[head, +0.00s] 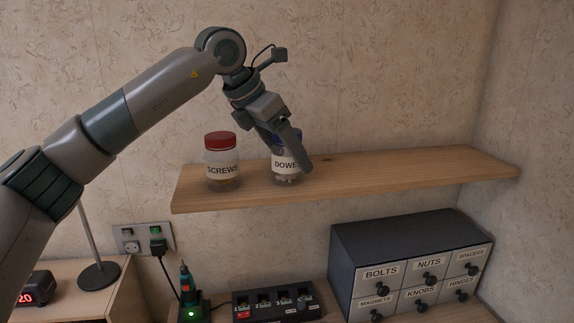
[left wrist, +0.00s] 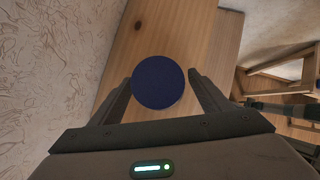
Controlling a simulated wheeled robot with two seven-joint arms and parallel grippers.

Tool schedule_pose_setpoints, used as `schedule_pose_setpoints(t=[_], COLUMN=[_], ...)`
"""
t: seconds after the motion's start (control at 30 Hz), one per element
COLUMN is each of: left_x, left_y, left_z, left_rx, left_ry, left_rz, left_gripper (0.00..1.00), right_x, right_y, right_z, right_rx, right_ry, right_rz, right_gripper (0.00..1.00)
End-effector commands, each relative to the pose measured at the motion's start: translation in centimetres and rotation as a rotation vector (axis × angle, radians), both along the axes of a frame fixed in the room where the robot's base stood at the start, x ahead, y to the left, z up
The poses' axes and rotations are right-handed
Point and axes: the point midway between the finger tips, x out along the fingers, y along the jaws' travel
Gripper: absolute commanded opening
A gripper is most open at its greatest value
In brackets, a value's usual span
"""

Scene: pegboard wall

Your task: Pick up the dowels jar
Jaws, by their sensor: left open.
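The dowels jar (head: 286,170) stands upright on the wooden shelf (head: 400,177), its label partly covered by my gripper. Its blue lid (left wrist: 158,82) shows round in the left wrist view, between the two fingers. My left gripper (head: 291,155) reaches down over the jar from above; its fingers are open, one on each side of the jar. I cannot tell whether either finger touches it. My right gripper is in neither view.
The screws jar (head: 222,163) with a red lid stands on the shelf just left of the dowels jar. The shelf to the right is clear.

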Motion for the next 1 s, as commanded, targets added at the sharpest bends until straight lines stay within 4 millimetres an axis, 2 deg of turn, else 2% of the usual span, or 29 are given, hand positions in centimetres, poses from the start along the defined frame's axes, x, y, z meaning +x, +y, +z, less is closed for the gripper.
schedule_pose_setpoints(t=[0.07,0.2,0.27,0.3,0.73,0.87,1.0], left_x=[0.0,0.0,0.0,0.0,0.0,0.0,0.0], left_y=[0.0,0.0,0.0,0.0,0.0,-0.1,-0.1], left_z=[0.0,0.0,0.0,0.0,0.8,2.0,4.1], left_rx=[0.0,0.0,0.0,0.0,-0.002,-0.001,-0.001], left_ry=[0.0,0.0,0.0,0.0,-0.002,-0.004,-0.004], left_rz=[0.0,0.0,0.0,0.0,0.001,-0.001,0.0], left_gripper=[0.71,0.37,0.23,0.2,0.2,0.2,0.2], right_x=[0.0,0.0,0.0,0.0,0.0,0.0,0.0], right_y=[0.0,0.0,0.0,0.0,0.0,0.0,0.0], right_z=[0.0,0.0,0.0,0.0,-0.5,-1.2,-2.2], right_rx=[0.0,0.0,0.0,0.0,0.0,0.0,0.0], right_ry=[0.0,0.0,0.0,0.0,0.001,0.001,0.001], right_rz=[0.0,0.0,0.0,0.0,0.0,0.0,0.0], right_gripper=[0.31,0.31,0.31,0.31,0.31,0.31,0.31])
